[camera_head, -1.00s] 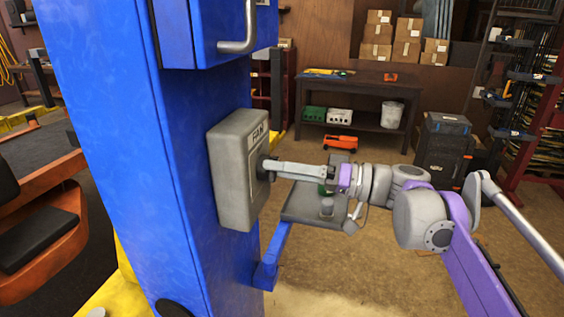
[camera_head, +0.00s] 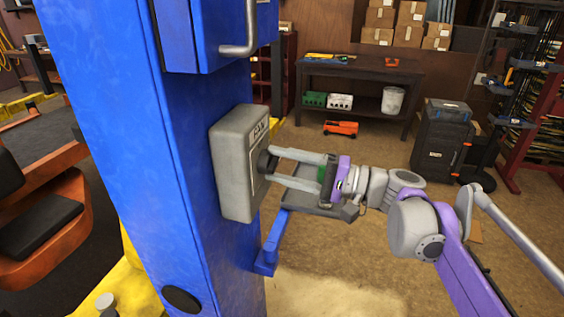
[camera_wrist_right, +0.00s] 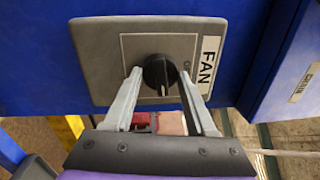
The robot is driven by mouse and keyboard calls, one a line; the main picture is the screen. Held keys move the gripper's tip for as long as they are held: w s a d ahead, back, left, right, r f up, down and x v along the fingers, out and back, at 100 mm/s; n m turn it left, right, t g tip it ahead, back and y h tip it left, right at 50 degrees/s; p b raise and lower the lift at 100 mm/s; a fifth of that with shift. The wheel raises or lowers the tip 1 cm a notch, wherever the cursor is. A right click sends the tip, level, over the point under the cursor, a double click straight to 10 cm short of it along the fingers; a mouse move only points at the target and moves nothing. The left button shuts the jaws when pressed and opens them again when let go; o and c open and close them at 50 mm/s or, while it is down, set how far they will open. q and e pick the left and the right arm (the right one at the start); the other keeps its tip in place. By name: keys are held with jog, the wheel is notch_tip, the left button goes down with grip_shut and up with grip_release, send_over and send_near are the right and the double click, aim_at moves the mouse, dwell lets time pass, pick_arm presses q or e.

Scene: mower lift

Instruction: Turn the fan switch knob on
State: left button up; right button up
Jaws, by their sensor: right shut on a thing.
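The grey fan switch box (camera_head: 233,180) is mounted on the side of the blue post, with a "FAN" label near its top. Its round black knob (camera_head: 264,160) sticks out from the front. My right gripper (camera_head: 271,168) reaches in from the right, with its two grey fingers around the knob and shut on it. In the right wrist view the black knob (camera_wrist_right: 160,73) sits between the two fingertips (camera_wrist_right: 161,80), and a pale mark shows on it. The lettering beside the knob is partly hidden. My left gripper is not in view.
The blue post (camera_head: 180,150) stands close by on the left. A dark workbench (camera_head: 358,85) with bins is at the back, with black cases (camera_head: 442,140) to its right. The floor between is mostly open.

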jog(key=shift+m, duration=1)
jog(key=o, duration=1.4)
jog(key=shift+c, duration=0.2)
jog(key=r+v, duration=0.1)
jog(key=v, duration=0.9)
jog(key=shift+s+d+f+b, duration=0.25)
jog(key=shift+d+f+b, duration=0.15)
jog(key=shift+f, duration=0.1)
